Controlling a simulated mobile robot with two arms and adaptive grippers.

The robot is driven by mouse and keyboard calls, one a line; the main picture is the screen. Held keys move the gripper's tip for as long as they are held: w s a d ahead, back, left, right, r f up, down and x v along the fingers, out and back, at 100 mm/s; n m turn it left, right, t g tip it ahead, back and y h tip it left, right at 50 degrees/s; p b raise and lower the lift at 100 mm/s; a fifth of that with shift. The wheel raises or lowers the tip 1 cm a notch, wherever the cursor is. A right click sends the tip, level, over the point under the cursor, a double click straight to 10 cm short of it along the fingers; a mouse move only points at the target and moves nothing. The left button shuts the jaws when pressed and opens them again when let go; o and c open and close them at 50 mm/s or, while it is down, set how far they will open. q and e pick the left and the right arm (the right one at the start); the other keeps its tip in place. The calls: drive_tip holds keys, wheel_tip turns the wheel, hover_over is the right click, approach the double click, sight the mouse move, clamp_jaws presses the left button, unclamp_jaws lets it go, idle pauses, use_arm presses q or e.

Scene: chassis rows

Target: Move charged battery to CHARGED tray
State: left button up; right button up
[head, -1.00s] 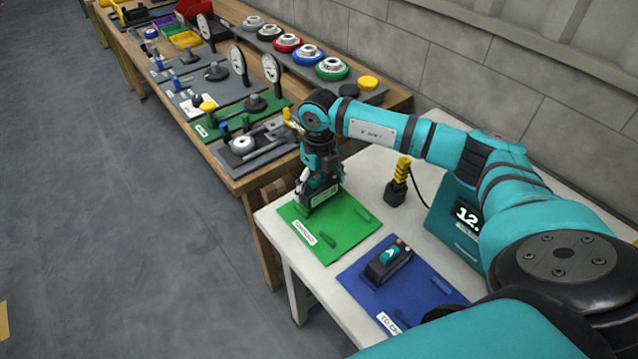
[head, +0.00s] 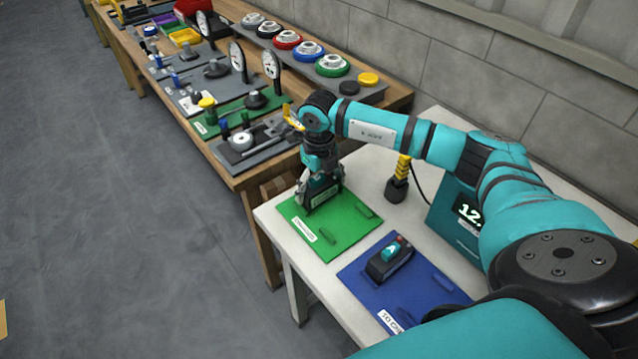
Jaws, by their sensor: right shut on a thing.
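My right gripper (head: 318,178) points down over the far left part of the green tray (head: 345,236), whose white label is too small to read surely. It is shut on a dark battery (head: 322,193) that sits at the tray's surface; whether it fully rests there I cannot tell. Another dark battery (head: 388,262) with a teal patch marked A stands on the blue tray (head: 365,289), labelled "TO CH...". My left gripper is not in view.
A teal box with a numeric display (head: 466,212) and a black-and-yellow plug (head: 398,182) stand behind the trays. A wooden bench (head: 250,180) with gauges and coloured parts runs along the left.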

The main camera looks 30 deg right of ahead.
drive_tip(key=shift+f, duration=0.15)
drive_tip(key=o, duration=1.4)
drive_tip(key=shift+c, duration=0.2)
drive_tip(key=shift+r, duration=0.3)
wheel_tip(320, 180, up, 12)
drive_tip(key=shift+f, duration=0.25)
